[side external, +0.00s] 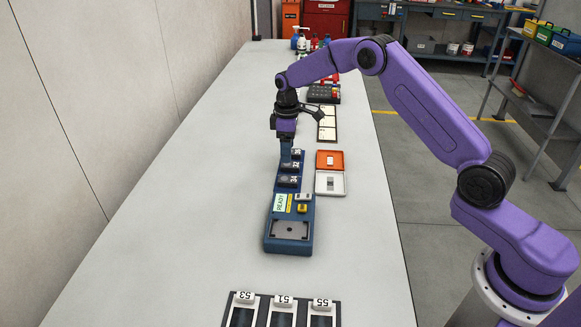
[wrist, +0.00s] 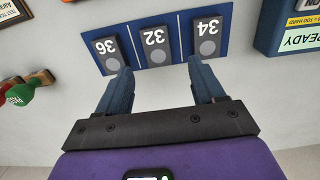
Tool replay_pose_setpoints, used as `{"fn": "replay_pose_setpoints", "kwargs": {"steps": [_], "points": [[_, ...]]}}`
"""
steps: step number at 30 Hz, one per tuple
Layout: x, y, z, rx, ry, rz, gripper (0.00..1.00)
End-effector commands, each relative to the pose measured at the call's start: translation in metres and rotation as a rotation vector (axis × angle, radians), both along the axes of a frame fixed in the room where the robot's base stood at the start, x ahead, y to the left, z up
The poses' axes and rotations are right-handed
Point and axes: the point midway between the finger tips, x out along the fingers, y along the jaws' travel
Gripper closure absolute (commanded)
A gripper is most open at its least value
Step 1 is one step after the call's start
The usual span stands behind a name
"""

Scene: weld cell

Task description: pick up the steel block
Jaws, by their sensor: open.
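My gripper (side external: 287,160) is open and empty, pointing down over the far part of a narrow blue rack. In the wrist view its two blue fingers (wrist: 161,68) stand apart, just short of the rack (wrist: 178,56). The rack holds three dark plates with grey discs, marked 36 (wrist: 110,54), 32 (wrist: 155,46) and 34 (wrist: 206,38). Plate 32 lies roughly between the fingertips in that view. A small grey piece (side external: 330,184) lies in a white tray (side external: 322,191) right of the rack. I cannot tell which piece is the steel block.
A blue device (side external: 267,243) with a READY sign adjoins the rack's near end. An orange tray (side external: 321,154) lies beyond the white one. A dark rack marked 53, 51, 55 (side external: 263,297) lies at the front. The table's left side (side external: 190,190) is clear.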

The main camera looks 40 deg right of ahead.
Motion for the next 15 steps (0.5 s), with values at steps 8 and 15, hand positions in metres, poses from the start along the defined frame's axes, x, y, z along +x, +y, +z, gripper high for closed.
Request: {"fn": "replay_pose_setpoints", "kwargs": {"steps": [8, 15], "points": [[-0.005, -0.008, -0.036, -0.001, 0.005, 0.000, 0.32], [-0.004, -0.008, -0.050, 0.000, 0.001, 0.000, 0.32]]}}
